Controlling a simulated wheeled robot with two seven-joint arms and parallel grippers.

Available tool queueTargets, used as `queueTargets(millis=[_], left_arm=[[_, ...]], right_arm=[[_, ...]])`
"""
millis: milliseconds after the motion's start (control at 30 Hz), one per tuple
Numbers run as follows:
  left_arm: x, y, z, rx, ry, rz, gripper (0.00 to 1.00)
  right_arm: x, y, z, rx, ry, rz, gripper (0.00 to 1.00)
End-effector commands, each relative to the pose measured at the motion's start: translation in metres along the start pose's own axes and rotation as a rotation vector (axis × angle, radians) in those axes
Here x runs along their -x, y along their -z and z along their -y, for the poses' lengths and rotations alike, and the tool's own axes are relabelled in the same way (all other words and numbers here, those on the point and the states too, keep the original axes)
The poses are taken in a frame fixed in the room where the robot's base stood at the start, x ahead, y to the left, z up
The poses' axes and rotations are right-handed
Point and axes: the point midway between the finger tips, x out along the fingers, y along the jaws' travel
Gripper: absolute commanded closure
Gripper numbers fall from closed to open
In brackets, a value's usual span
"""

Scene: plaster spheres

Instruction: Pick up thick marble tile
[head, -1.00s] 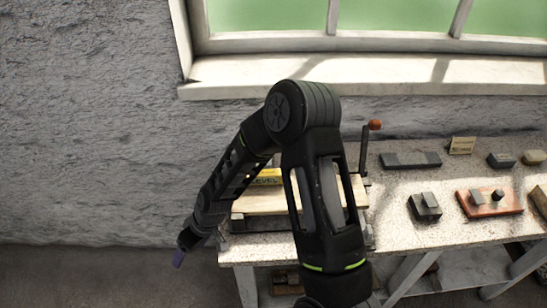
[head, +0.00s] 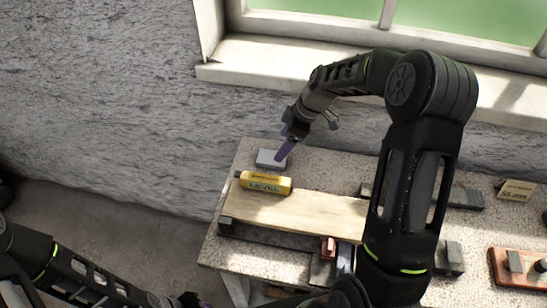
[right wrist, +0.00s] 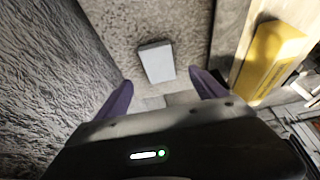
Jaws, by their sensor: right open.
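A pale grey rectangular tile, the likely marble tile (head: 271,158), lies flat at the far left end of the stone-topped bench. In the right wrist view the tile (right wrist: 157,63) lies ahead, between the lines of the two fingers and slightly beyond their tips. My right gripper (head: 284,143) is open and empty, above and close to the tile, with purple fingers. In the right wrist view its fingers (right wrist: 164,90) stand wide apart on either side. My left gripper (head: 188,299) shows only slightly at the bottom edge; its fingers cannot be made out.
A yellow level (head: 265,183) lies just in front of the tile, on a wooden board (head: 300,212); it is right of the fingers in the right wrist view (right wrist: 272,62). The rough wall and window sill (head: 290,72) stand close behind. Dark blocks (head: 465,197) lie farther right.

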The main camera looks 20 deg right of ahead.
Motion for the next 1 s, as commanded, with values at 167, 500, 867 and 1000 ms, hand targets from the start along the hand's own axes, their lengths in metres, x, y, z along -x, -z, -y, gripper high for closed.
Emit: queueTargets(millis=[167,500,867,1000], left_arm=[[-0.007,0.001,0.002,-0.002,-0.002,-0.002,0.67],[-0.006,0.001,0.002,-0.003,-0.003,-0.002,0.67],[-0.013,0.002,0.004,-0.004,-0.004,-0.004,0.67],[-0.013,0.002,0.004,-0.004,-0.005,-0.004,0.67]], right_arm=[[-0.021,0.0,0.0,0.0,0.001,0.0,0.2],[-0.024,0.0,0.0,-0.001,0.0,0.0,0.2],[-0.067,0.002,-0.002,-0.001,0.001,0.001,0.2],[-0.075,0.002,-0.002,-0.001,-0.001,0.0,0.2]])
